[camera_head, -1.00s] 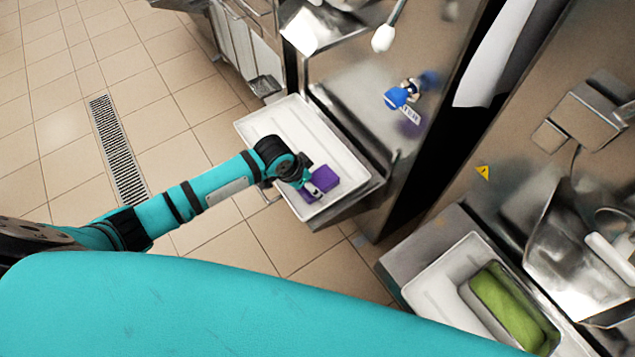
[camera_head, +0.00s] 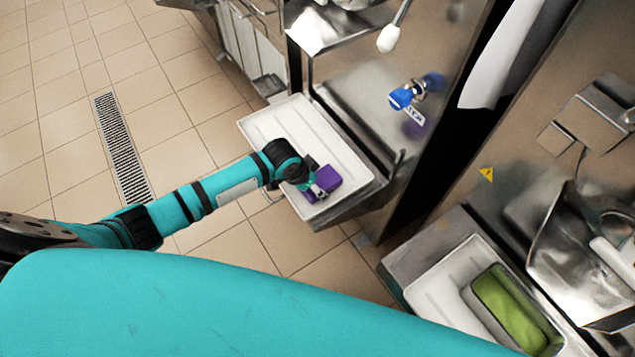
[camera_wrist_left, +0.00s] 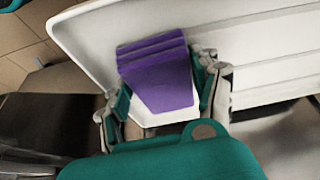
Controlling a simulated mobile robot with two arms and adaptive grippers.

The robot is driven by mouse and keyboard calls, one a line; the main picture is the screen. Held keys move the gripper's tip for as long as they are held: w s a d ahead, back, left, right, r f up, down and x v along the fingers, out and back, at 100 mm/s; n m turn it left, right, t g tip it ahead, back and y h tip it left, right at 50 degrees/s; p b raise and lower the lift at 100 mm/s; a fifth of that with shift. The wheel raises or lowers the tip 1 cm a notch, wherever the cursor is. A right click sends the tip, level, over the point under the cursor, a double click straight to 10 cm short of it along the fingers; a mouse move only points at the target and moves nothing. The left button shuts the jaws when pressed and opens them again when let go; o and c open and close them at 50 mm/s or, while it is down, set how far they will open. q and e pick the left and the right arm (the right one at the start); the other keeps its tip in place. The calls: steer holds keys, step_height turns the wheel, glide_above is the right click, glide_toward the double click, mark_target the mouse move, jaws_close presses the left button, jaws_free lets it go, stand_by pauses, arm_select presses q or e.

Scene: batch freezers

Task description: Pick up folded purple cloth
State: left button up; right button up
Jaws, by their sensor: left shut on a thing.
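The folded purple cloth (camera_head: 325,180) is at the near right end of a white tray (camera_head: 270,122), in the head view. In the left wrist view the cloth (camera_wrist_left: 160,75) shows as a stack of folded layers between the two fingers. My left gripper (camera_head: 314,188) reaches down over the tray and is shut on the cloth; in the wrist view its fingers (camera_wrist_left: 165,98) stand on either side of it. Whether the cloth is clear of the tray cannot be told. My right gripper is not in view.
The white tray sits on a shelf at the front of a steel freezer (camera_head: 350,75) with a blue-handled tap (camera_head: 402,97). At the lower right another white tray (camera_head: 440,290) holds a container with green contents (camera_head: 512,305). Tiled floor with a drain grate (camera_head: 122,150) lies left.

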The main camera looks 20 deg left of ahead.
mark_target(319, 181)
arm_select(q)
steer(key=shift+r, duration=0.1)
step_height(319, 181, up, 4)
steer(key=shift+f, duration=0.2)
steer(key=s+r, duration=0.1)
steer(key=s, duration=1.5)
steer(key=shift+d, duration=0.2)
steer(key=shift+r, duration=0.1)
